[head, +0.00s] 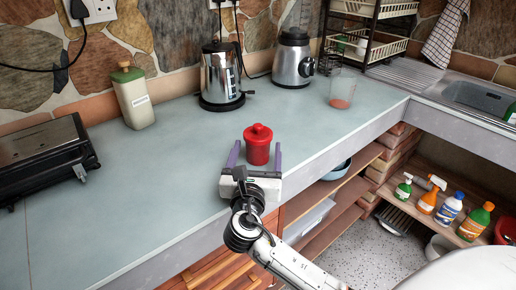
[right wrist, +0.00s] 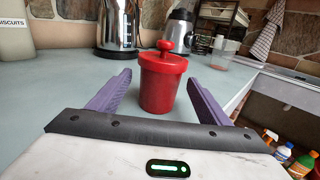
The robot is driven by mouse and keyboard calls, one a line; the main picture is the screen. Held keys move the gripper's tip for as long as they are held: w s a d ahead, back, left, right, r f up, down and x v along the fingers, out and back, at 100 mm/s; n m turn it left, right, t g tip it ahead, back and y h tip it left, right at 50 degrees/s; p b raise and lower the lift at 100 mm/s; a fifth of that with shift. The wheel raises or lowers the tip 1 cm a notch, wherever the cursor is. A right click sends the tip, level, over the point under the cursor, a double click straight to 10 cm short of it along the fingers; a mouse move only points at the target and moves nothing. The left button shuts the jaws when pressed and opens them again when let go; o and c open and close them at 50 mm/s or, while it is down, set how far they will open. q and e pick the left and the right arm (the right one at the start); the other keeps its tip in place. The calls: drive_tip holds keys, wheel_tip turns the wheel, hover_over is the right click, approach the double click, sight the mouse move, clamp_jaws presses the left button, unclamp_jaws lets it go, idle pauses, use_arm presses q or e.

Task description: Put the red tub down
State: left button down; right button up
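The red tub (head: 258,146), with a knobbed lid, stands upright on the grey-green counter (head: 180,175) near its front edge. It also shows in the right wrist view (right wrist: 161,85). My right gripper (head: 256,152) is open, with its purple fingers on either side of the tub. In the right wrist view there are gaps between the tub and both fingers (right wrist: 155,92). The tub's base appears to rest on the counter. My left gripper is not in view.
A kettle (head: 221,78), a blender (head: 293,60) and a clear cup (head: 342,90) stand behind the tub. A biscuit canister (head: 133,97) and a black grill (head: 42,160) are at left. The counter around the tub is clear. Open shelves (head: 325,205) lie below the front edge.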

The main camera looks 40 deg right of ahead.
drive_tip(key=c, duration=1.4)
